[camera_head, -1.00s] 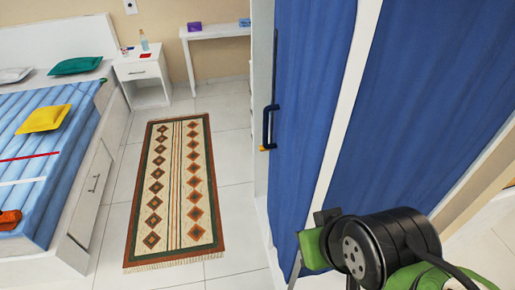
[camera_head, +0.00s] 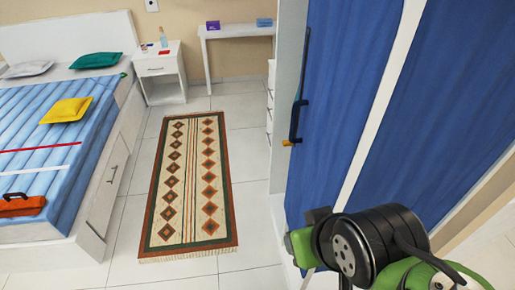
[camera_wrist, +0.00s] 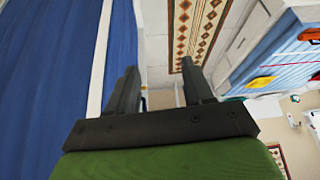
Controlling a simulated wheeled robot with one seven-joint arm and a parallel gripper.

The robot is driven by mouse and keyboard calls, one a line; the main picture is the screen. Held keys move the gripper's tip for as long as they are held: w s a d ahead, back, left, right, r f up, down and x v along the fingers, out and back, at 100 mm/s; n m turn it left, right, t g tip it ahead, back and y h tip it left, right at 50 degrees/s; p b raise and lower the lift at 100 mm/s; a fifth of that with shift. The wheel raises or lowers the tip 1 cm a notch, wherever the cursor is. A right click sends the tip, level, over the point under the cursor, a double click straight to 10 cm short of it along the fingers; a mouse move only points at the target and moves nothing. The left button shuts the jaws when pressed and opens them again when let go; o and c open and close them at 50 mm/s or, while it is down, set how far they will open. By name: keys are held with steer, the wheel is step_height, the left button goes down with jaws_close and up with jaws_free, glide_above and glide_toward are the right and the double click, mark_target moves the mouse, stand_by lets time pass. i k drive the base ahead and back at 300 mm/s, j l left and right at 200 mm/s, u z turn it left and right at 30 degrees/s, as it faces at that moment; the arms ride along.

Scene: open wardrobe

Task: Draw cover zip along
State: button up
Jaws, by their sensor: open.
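The blue cover (camera_head: 445,85) hangs over the wardrobe on the right of the head view, with a pale vertical strip (camera_head: 383,105) running down it. A dark upright bar (camera_head: 300,85) with a small orange piece (camera_head: 291,142) at its lower end is at the cover's left edge. I cannot tell whether that piece is the zip pull. The cover also fills the left of the wrist view (camera_wrist: 45,85). My gripper (camera_wrist: 160,66) is open, with nothing between its fingers. It is in front of the cover's lower part, apart from the orange piece.
A patterned rug (camera_head: 190,185) lies on the tiled floor left of the wardrobe. A bed (camera_head: 105,195) with pillows stands at the far left. A white nightstand (camera_head: 160,70) and a white table (camera_head: 235,32) stand at the back. Floor between rug and wardrobe is clear.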

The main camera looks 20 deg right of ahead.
mark_target(285, 143)
steer(key=i+j+u, duration=0.3)
steer(key=j+u, duration=0.2)
steer(key=i+j+u, duration=0.45)
steer(key=i+l+u, duration=0.25)
steer(key=k+j, duration=0.1)
